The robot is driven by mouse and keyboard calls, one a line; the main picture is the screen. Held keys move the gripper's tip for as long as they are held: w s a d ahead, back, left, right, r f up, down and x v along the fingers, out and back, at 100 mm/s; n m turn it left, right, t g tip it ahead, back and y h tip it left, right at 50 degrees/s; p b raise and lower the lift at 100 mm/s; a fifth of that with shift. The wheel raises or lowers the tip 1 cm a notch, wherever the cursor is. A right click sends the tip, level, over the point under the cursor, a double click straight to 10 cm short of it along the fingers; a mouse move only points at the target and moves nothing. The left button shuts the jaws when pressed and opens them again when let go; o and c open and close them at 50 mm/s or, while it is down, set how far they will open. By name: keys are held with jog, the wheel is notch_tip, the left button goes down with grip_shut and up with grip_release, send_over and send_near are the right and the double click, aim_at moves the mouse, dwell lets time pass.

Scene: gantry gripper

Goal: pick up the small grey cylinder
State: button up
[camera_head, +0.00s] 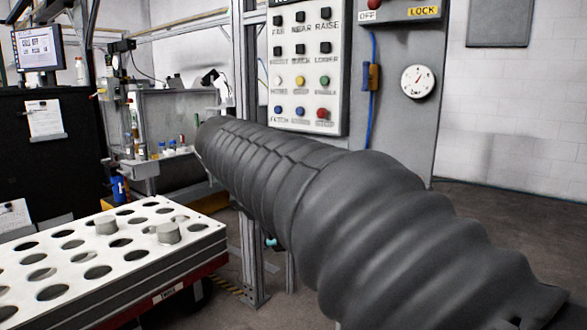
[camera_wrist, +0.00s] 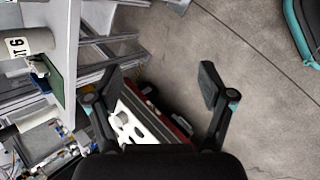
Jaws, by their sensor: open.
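A white tray (camera_head: 130,262) with round dark holes is at the lower left of the head view. Two small grey cylinders stand up out of it, one farther left (camera_head: 106,225) and one nearer the right edge (camera_head: 168,233). I cannot tell which one the task means. My gripper (camera_wrist: 158,84) is open and empty in the wrist view, fingers spread wide. The tray (camera_wrist: 127,124) also shows in the wrist view, well beyond the fingers and partly hidden by my gripper. I cannot make out a cylinder there. My sleeved arm hides the gripper in the head view.
A control panel (camera_head: 306,62) with several buttons stands on a metal frame behind my arm. A gauge (camera_head: 418,82) is to its right. A cluttered bench (camera_head: 170,160) and a monitor (camera_head: 38,48) are at left. Bare floor (camera_wrist: 255,50) lies to the right in the wrist view.

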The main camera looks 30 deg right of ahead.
jog(key=w+d+r+n+g+h, duration=0.4)
jog(key=w+d+r+n+h, duration=0.3)
jog(key=w+d+r, duration=0.6)
jog(key=shift+w+f+b+x, duration=0.2)
jog(key=shift+b+x, duration=0.15)
jog(key=shift+x, duration=1.7)
jog(key=shift+w+f+b+x, duration=0.2)
jog(key=shift+b+x, duration=0.2)
jog(key=shift+x, duration=1.65)
jog(key=shift+w+f+b+x, duration=0.1)
jog(key=shift+w+b+x, duration=0.2)
jog(key=shift+x, duration=1.75)
jog(key=shift+s+a, duration=0.1)
jog(key=shift+a, duration=0.15)
grip_shut()
jog(key=shift+r, duration=0.15)
notch_tip(320, 180, up, 4)
jog(key=shift+s+r+p, duration=0.1)
jog(key=shift+r+p, duration=0.1)
jog(key=shift+p, duration=0.8)
jog(key=s+a+r, duration=0.4)
jog(key=s+r, duration=0.2)
jog(key=s, duration=0.4)
jog(key=shift+s+r, duration=0.2)
jog(key=shift+s, duration=0.15)
